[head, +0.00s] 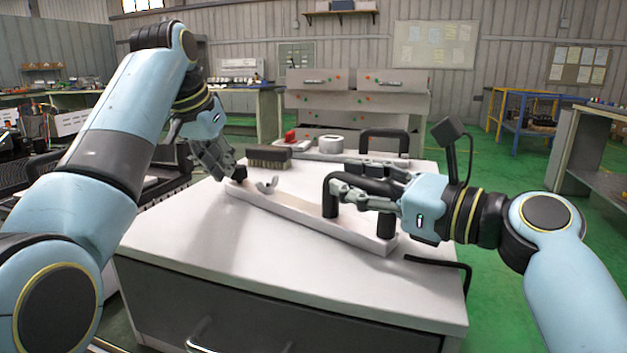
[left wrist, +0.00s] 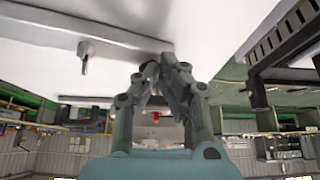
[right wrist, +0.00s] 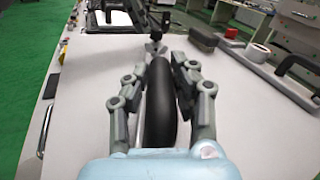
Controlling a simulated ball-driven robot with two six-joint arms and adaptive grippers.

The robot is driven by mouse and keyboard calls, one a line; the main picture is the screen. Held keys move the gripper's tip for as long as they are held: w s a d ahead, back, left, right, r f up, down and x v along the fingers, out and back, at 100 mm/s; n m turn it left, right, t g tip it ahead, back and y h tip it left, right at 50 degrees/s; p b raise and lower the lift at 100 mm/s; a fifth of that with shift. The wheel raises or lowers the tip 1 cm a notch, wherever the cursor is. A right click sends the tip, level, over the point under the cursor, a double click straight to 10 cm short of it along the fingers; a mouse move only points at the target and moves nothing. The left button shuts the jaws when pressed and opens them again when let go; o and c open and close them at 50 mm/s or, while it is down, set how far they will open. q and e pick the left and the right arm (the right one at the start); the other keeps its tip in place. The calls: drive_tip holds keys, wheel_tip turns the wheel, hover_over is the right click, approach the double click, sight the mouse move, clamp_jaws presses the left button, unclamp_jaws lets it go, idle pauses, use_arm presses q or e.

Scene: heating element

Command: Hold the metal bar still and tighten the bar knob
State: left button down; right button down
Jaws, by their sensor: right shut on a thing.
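The pale metal bar (head: 290,215) lies across the white cabinet top. A black arched handle (head: 331,200) stands at its right end. My right gripper (head: 340,190) is shut on this handle, which shows between its fingers in the right wrist view (right wrist: 160,105). A small grey wing-shaped knob (head: 267,185) stands up from the bar left of the handle; it shows in the left wrist view (left wrist: 85,50). My left gripper (head: 232,172) points down at the bar's left end, apart from the wing knob. Its fingertips (left wrist: 160,65) are close together; what lies between them is unclear.
A brush (head: 268,158), a white tape roll (head: 331,144) and another black handle (head: 385,142) lie along the back of the cabinet top. A bent black rod (head: 440,262) lies at the right edge. The front of the top is clear.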

use_arm(q)
drive_tip(key=shift+s+a, duration=0.2)
drive_tip(key=shift+s, duration=0.1)
wheel_tip(320, 180, up, 6)
idle(0.6)
drive_tip(key=shift+s+d+f, duration=0.1)
drive_tip(key=shift+d+f, duration=0.3)
drive_tip(key=shift+f, duration=0.6)
drive_tip(key=shift+s+d+f, duration=0.1)
drive_tip(key=shift+d+f, duration=0.35)
drive_tip(key=shift+f, duration=0.55)
drive_tip(key=shift+s+d+f, duration=0.1)
drive_tip(key=shift+d+f, duration=0.3)
drive_tip(key=shift+f, duration=0.6)
drive_tip(key=shift+f, duration=0.1)
drive_tip(key=shift+w+a, duration=0.1)
drive_tip(key=shift+w, duration=0.55)
